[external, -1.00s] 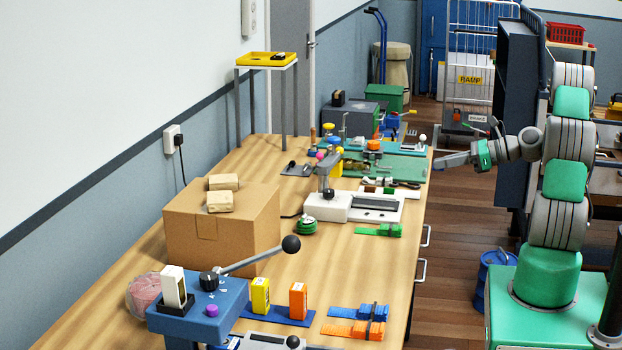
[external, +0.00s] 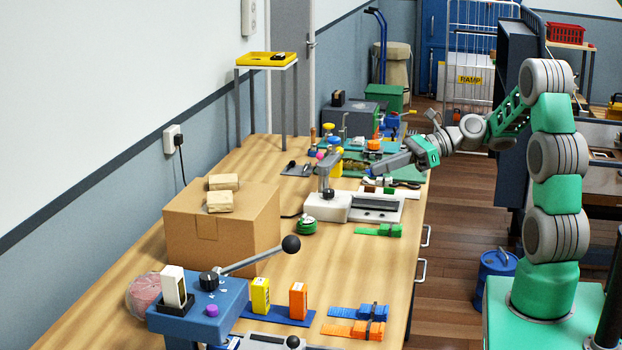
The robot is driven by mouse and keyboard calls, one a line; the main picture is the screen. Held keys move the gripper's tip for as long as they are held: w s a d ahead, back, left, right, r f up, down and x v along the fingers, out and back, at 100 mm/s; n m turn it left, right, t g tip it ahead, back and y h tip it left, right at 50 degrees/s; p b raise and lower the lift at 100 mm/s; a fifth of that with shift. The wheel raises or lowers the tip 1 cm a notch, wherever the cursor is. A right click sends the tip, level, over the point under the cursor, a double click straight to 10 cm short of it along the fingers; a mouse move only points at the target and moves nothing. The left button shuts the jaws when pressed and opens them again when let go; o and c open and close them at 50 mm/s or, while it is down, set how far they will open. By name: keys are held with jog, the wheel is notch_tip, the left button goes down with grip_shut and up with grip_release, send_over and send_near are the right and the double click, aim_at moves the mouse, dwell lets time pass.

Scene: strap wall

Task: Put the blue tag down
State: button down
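No small blue tag can be made out for certain. A folded blue strap (external: 345,312) lies flat near the table's front right edge, beside an orange strap (external: 350,329); I cannot tell whether a tag belongs to it. My gripper (external: 374,166) is over the far part of the table, beyond the white device with the grey press arm. Its fingers point left and are too small to show whether they are open or shut, or whether they hold anything.
The white press device (external: 345,206) and a green strap (external: 372,231) lie nearer than my gripper. A cardboard box (external: 215,230) stands at the left by the wall. Several small tools crowd the far end. Bare wood (external: 335,265) lies in the middle.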

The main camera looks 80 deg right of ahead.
jog(key=w+a+f+n+y+b, duration=0.1)
jog(key=w+a+f+b, duration=0.1)
jog(key=a, duration=1.4)
jog(key=shift+m+h, duration=0.8)
jog(key=shift+m, duration=0.1)
jog(key=w+d+f, duration=0.1)
jog(key=w+f, duration=0.1)
jog(key=w, duration=0.1)
jog(key=w+d+f, duration=0.1)
jog(key=w+f, duration=0.2)
jog(key=w, duration=0.1)
jog(key=w+d+f, duration=0.2)
jog(key=w, duration=0.2)
jog(key=shift+f, duration=0.35)
send_over(304, 253)
notch_tip(304, 253, down, 4)
jog(key=shift+a+f+b, duration=0.1)
jog(key=shift+f+b, duration=0.05)
jog(key=shift+b, duration=0.3)
jog(key=shift+f, duration=1.45)
jog(key=shift+f, duration=0.15)
jog(key=c, duration=1.7)
grip_release()
